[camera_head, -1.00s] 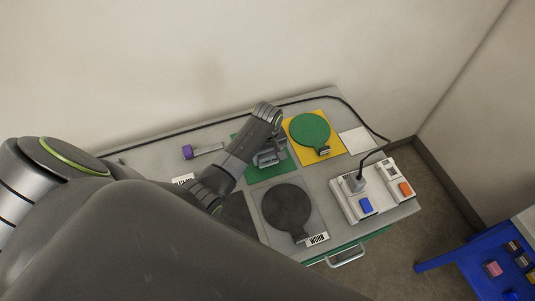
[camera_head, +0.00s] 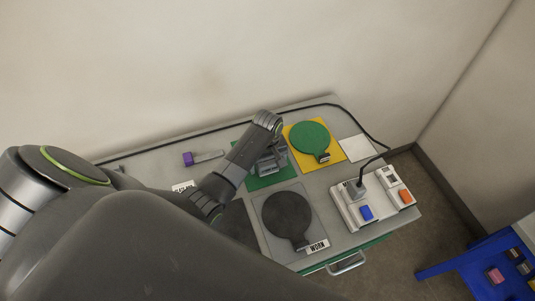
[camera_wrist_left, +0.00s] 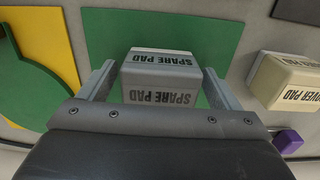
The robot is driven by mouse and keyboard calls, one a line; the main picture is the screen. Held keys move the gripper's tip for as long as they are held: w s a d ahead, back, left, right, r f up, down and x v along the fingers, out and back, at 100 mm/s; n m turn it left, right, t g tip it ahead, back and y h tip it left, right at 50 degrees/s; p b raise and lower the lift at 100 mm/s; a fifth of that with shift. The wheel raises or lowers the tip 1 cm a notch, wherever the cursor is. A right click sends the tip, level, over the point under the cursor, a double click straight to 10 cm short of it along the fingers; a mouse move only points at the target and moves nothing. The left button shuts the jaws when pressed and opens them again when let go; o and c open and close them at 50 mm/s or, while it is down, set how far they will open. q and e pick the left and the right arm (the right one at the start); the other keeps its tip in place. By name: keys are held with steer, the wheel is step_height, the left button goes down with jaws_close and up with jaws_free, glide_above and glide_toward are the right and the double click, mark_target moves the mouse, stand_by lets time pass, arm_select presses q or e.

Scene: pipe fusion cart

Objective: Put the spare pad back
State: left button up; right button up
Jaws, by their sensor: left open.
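The spare pad's grey block (camera_wrist_left: 160,78), lettered SPARE PAD on two faces, shows in the left wrist view over a green mat (camera_wrist_left: 222,38). My left gripper (camera_wrist_left: 158,72) is open, with one finger on each side of the block; slim gaps seem to show beside it. In the head view my left gripper (camera_head: 272,162) is over the green mat (camera_head: 263,183), and its wrist hides much of the block. My right gripper is not in view.
A green round pad (camera_head: 309,137) lies on a yellow mat to the right. A dark round pad labelled WORN (camera_head: 286,214) lies in front. A control box (camera_head: 375,197) stands at right. A purple-ended tool (camera_head: 190,159) and cream cover pad block (camera_wrist_left: 288,82) lie nearby.

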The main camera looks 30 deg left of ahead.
arm_select(q)
step_height(320, 180, up, 9)
steer(key=shift+w+f+b, duration=0.1)
steer(key=shift+f+b, duration=0.1)
steer(key=shift+b, duration=0.8)
step_height(320, 180, up, 2)
steer(key=shift+r+p, duration=0.25)
steer(key=shift+p, duration=0.35)
steer(key=shift+r, duration=0.35)
